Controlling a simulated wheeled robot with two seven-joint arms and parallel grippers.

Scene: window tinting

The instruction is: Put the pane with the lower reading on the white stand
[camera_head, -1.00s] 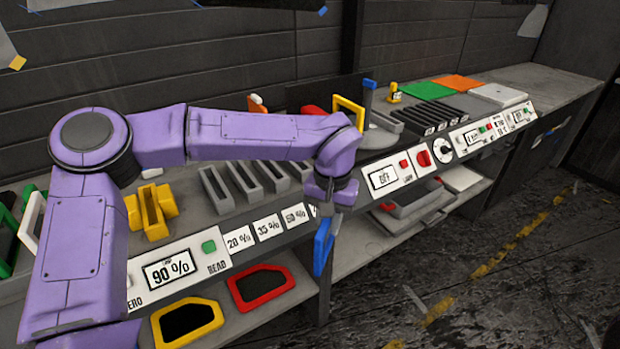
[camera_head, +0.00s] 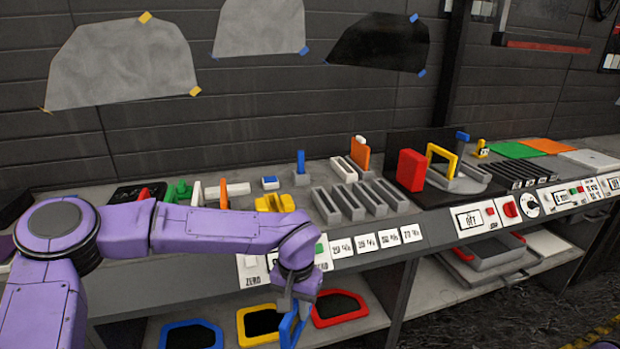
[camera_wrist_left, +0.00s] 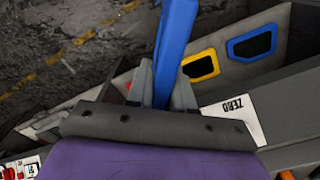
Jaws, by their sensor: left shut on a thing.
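My left gripper (camera_head: 291,302) is shut on a blue-framed pane (camera_head: 290,330), held in front of the bench below the meter panel. In the left wrist view the blue frame (camera_wrist_left: 175,40) stands upright between the fingers (camera_wrist_left: 160,92). The meter panel (camera_head: 252,272) is partly hidden by my arm; its reading cannot be seen. A white slotted holder (camera_head: 345,168) stands at the back of the bench near an orange upright piece (camera_head: 360,155); I cannot tell whether it is the white stand. My right gripper is not in view.
Grey slotted racks (camera_head: 365,200) stand behind the percent labels (camera_head: 376,240). A yellow frame (camera_head: 442,152) and a red block (camera_head: 410,170) stand further right. Blue (camera_head: 190,326), yellow (camera_head: 243,325) and red (camera_head: 345,318) frames lie on the lower shelf.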

